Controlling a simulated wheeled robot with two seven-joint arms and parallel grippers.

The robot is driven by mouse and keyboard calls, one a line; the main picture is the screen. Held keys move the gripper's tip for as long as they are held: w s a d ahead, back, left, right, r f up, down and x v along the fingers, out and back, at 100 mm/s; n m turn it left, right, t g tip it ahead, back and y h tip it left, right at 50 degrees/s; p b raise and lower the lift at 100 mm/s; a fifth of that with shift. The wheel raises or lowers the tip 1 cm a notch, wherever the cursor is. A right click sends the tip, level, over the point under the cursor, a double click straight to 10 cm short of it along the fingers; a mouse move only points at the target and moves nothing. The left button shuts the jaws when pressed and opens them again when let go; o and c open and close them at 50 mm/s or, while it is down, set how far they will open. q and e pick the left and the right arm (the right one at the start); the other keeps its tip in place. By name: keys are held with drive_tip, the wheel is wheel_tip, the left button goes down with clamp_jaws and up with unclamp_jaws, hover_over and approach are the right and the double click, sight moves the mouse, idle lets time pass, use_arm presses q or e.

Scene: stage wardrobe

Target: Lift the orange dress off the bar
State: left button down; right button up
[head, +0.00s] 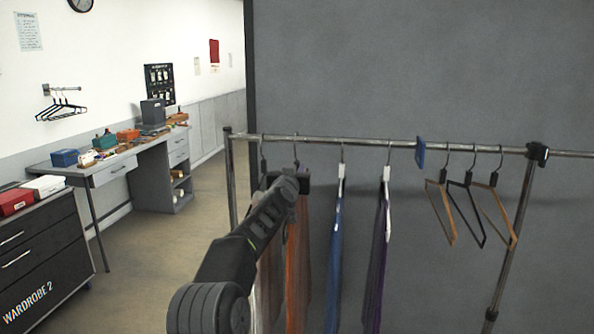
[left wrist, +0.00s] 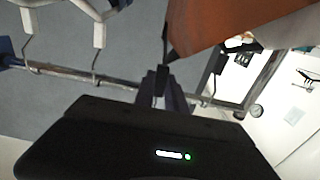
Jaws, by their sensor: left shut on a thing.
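The orange dress (head: 298,265) hangs below the bar (head: 310,139), partly hidden behind my left arm. Its hook shows at the bar just above my gripper; whether it bears on the bar I cannot tell. My left gripper (head: 290,182) is at the top of the dress, just below the bar, shut on its hanger. In the left wrist view the fingers (left wrist: 162,85) close at the dark hanger neck, beside the orange cloth (left wrist: 225,28). The bar (left wrist: 85,78) runs close to the fingers there. My right gripper is not in view.
A blue garment (head: 335,250) and a purple one (head: 378,250) hang to the right, then a blue divider (head: 420,152) and bare hangers (head: 470,205). A brownish garment hangs close on the left. A grey wall panel (head: 420,70) stands behind the rack.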

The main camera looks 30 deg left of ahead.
use_arm(q)
drive_tip(key=shift+s+r, duration=0.15)
drive_tip(key=shift+s, duration=0.55)
drive_tip(key=v, duration=0.4)
drive_tip(key=shift+d+r, duration=0.15)
drive_tip(key=shift+d, duration=0.1)
drive_tip(key=b+v, duration=0.4)
drive_tip(key=v, duration=0.4)
drive_tip(key=shift+s+d+b, duration=0.15)
drive_tip(key=shift+s+b, duration=0.05)
drive_tip(key=shift+b, duration=0.2)
drive_tip(key=b+v, duration=0.3)
drive_tip(key=v, duration=1)
drive_tip(key=shift+s+d, duration=0.2)
drive_tip(key=shift+s, duration=0.15)
